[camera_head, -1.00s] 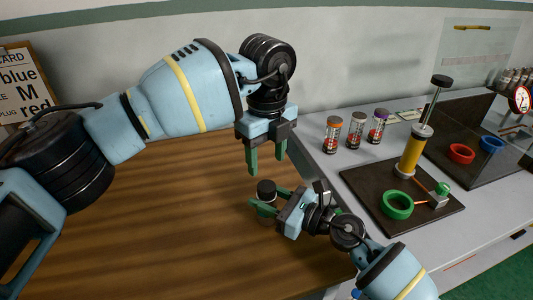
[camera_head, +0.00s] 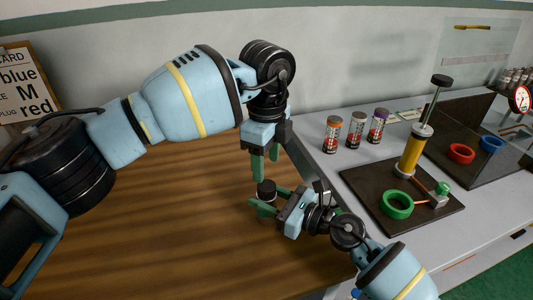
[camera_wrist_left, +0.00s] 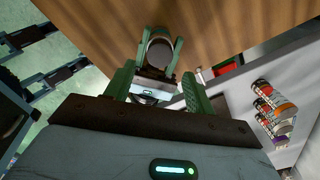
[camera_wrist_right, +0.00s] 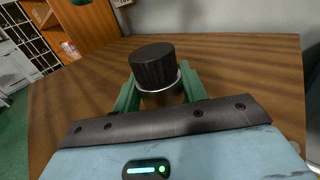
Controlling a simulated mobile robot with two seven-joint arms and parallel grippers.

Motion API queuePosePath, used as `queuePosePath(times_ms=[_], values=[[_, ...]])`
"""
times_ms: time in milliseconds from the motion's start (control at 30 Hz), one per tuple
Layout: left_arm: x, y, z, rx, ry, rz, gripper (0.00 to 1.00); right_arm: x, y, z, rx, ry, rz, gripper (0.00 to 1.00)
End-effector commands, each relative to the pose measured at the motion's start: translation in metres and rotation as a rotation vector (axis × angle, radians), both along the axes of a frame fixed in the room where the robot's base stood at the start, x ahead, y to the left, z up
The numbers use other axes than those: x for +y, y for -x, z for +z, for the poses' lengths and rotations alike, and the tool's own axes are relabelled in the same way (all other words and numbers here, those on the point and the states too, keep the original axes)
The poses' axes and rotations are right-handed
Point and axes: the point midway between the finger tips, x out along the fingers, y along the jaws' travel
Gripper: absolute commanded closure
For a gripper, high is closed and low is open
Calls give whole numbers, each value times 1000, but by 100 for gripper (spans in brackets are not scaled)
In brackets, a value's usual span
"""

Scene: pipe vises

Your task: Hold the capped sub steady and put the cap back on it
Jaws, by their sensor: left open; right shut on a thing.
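The sub (camera_wrist_right: 160,98) is upright in my right gripper (camera_head: 264,201), which is shut on it above the wooden table. A black ribbed cap (camera_head: 266,187) sits on top of the sub; it fills the middle of the right wrist view (camera_wrist_right: 155,66), with a silver rim under it. I cannot tell whether it is screwed down. My left gripper (camera_head: 265,168) is open and empty, pointing down just above the cap. In the left wrist view, the cap's dark round top (camera_wrist_left: 158,52) shows between the right gripper's green fingers. Most of the sub's body is hidden by those fingers.
The wooden table (camera_head: 150,220) is otherwise clear. To the right, a grey bench holds several labelled canisters (camera_head: 356,130), a dark board (camera_head: 440,222) with a green ring (camera_head: 397,205) and a yellow cylinder (camera_head: 411,155), and a tray with red and blue rings.

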Motion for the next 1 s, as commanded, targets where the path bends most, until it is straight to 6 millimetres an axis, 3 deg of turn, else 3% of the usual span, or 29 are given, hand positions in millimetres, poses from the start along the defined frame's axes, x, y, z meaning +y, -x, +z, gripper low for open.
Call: queuePosePath(times_ms=[200,433,867,1000], values=[[0,0,-34,3,0,0,45,0,0,0,0,0,0,100],[0,0,-59,0,1,0,45,0,0,0,0,0,0,100],[0,0,-68,0,0,0,45,0,0,0,1,1,0,100],[0,0,-68,0,0,0,61,0,0,0,1,1,0,100]])
